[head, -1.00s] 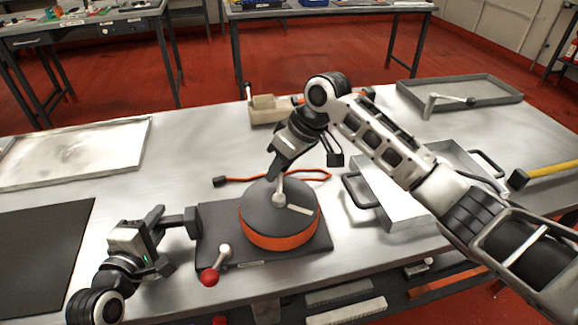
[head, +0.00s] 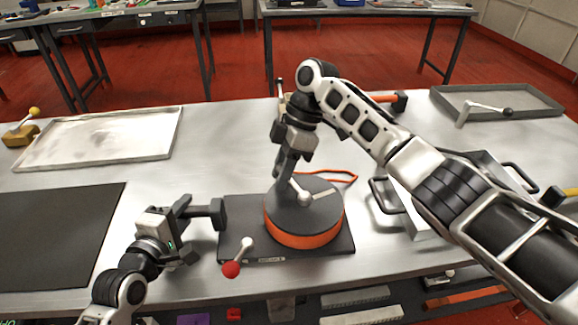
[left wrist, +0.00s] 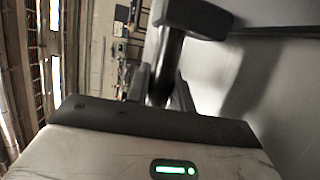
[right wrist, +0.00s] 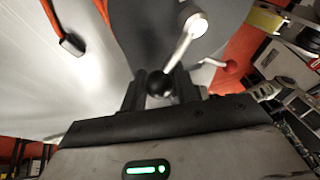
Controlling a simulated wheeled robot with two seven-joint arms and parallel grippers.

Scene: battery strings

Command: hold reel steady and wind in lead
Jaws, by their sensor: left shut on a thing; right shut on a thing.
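The reel (head: 318,190) has a dark grey top and an orange lead (head: 300,238) wound around its side. It sits on a dark base plate (head: 345,243). My left gripper (head: 195,212) is shut on the dark T-shaped handle (head: 218,213) at the plate's left side, also in the left wrist view (left wrist: 195,18). My right gripper (head: 283,182) is shut on the black crank knob (right wrist: 158,84); the metal crank (right wrist: 186,40) runs from it to the hub. Loose lead (head: 342,175) shows behind the reel. Its black plug (right wrist: 72,43) lies on the bench in the right wrist view.
A red-knobbed lever (head: 232,268) stands at the plate's front left. A dark mat (head: 55,235) and shallow tray (head: 100,140) lie left. A handled metal tray (head: 412,215) stands close right, under my right arm. Another tray (head: 500,98) is at the back right.

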